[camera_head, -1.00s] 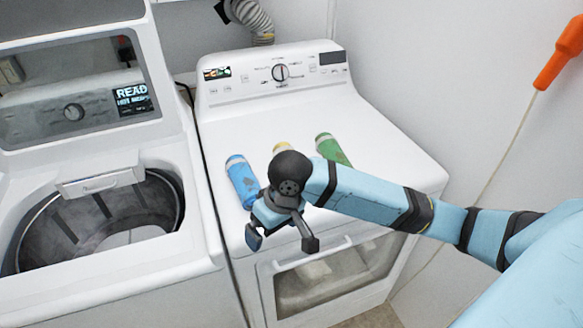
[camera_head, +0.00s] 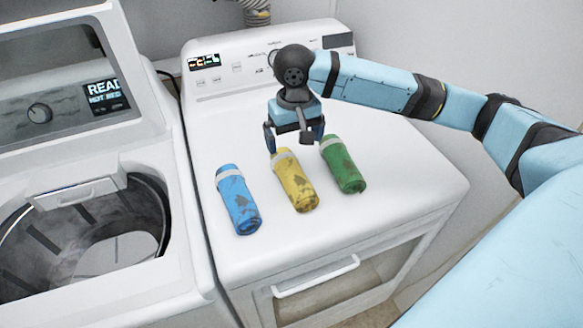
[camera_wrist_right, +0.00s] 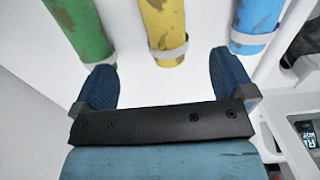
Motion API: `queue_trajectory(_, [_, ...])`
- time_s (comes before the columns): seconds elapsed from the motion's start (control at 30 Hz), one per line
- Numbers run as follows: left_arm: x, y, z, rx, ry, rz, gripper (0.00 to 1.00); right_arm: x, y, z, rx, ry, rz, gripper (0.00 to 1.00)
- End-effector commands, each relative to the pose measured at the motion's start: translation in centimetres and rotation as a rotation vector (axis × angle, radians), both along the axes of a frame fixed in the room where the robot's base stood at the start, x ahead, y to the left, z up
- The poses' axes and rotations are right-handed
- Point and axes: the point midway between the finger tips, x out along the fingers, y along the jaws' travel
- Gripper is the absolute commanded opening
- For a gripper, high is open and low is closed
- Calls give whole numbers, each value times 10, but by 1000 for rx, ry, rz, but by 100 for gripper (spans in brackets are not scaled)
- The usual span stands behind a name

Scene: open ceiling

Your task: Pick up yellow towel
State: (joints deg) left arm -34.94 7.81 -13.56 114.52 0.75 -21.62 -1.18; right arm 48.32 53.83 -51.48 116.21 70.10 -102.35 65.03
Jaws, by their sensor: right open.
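The yellow towel (camera_head: 297,184) is rolled, with a pale band near its far end. It lies on top of the white dryer, between a blue rolled towel (camera_head: 238,201) and a green one (camera_head: 344,166). My right gripper (camera_head: 294,140) is open and empty at the far end of the yellow towel. In the right wrist view the yellow towel (camera_wrist_right: 165,28) lies ahead of the gap between the spread fingertips (camera_wrist_right: 165,75), apart from them. The green towel (camera_wrist_right: 82,28) and the blue towel (camera_wrist_right: 254,24) also show there. My left gripper is not in view.
The white dryer (camera_head: 400,200) has free room on its top to the right and in front of the towels. A washer (camera_head: 100,290) with its lid open and drum exposed stands at the left. The dryer's control panel (camera_head: 225,65) rises behind my right gripper.

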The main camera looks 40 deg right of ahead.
Motion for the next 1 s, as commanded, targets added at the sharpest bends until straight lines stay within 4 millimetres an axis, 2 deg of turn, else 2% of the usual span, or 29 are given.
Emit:
queue_trajectory(0.3, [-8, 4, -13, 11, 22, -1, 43, -1, 0, -61, 0, 3, 1, 100])
queue_trajectory(0.63, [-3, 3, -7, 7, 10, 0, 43, 0, 2, -90, 0, 2, 1, 100])
queue_trajectory(0.83, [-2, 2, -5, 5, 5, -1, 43, 1, 4, -120, -1, 2, 1, 100])
queue_trajectory(1.0, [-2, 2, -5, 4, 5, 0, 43, 0, 4, -133, 0, 0, 3, 100])
